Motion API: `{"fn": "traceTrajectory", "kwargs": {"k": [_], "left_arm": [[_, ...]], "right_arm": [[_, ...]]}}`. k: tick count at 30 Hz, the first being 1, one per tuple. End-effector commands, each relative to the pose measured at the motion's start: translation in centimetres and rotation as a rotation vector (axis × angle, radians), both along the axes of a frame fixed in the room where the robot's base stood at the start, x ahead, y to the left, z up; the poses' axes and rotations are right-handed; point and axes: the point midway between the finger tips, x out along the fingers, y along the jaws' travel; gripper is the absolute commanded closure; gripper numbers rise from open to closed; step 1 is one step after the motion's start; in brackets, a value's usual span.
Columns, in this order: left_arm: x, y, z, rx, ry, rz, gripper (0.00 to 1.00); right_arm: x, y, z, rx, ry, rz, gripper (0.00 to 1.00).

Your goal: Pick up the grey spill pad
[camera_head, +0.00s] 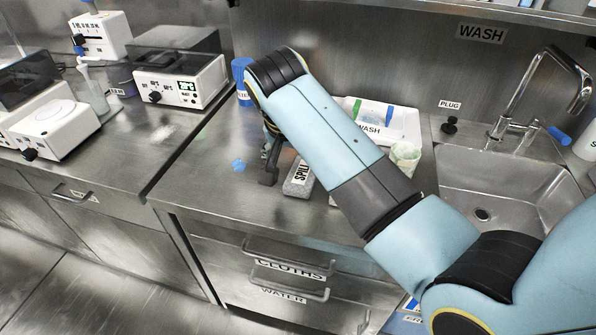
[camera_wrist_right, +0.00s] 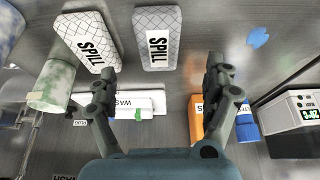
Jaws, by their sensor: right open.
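A grey quilted pad with a SPILL label (camera_head: 298,178) lies on the steel counter, just right of my right gripper (camera_head: 269,170) in the head view. In the right wrist view this pad (camera_wrist_right: 157,60) lies ahead, between the lines of the fingers. A second, paler SPILL pad (camera_wrist_right: 88,30) lies beside it to the left, mostly hidden behind my arm in the head view. My right gripper (camera_wrist_right: 162,68) is open and empty, its fingers spread wider than the grey pad. Whether the fingertips touch the counter cannot be told. My left gripper is not in view.
A blue spot (camera_head: 238,165) marks the counter left of the gripper. A white WASH tray (camera_head: 405,124), a green-stained cup (camera_head: 405,157) and a blue-capped bottle (camera_head: 241,72) stand nearby. An orange box (camera_wrist_right: 196,118) shows by the right finger. The sink (camera_head: 510,190) is at right.

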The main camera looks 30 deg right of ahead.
Motion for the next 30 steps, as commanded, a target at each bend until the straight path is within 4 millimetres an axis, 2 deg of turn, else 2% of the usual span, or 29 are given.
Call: {"fn": "traceTrajectory", "kwargs": {"k": [1,3,6,8,16,20,24,30], "left_arm": [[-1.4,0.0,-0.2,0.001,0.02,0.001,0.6],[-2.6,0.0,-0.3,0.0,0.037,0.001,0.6],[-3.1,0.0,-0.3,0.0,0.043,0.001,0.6],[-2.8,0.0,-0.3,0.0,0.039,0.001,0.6],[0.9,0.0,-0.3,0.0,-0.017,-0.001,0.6],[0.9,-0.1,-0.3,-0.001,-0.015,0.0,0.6],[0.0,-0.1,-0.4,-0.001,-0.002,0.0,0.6],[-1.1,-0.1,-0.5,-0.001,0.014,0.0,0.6]], "right_arm": [[0.2,-0.3,-0.8,-0.001,0.001,0.001,0.15],[0.4,-0.5,-1.4,-0.001,0.0,0.001,0.15],[0.6,-0.7,-2.0,-0.001,0.0,0.001,0.15],[0.7,-1.0,-2.5,-0.001,0.0,0.001,0.15],[1.5,-2.3,-6.1,0.001,-0.001,0.0,0.15],[1.7,-2.5,-6.5,0.001,-0.003,0.001,0.15],[1.7,-2.5,-6.5,0.001,-0.003,0.001,0.15],[1.7,-2.5,-6.5,0.001,-0.001,0.001,0.4]]}}
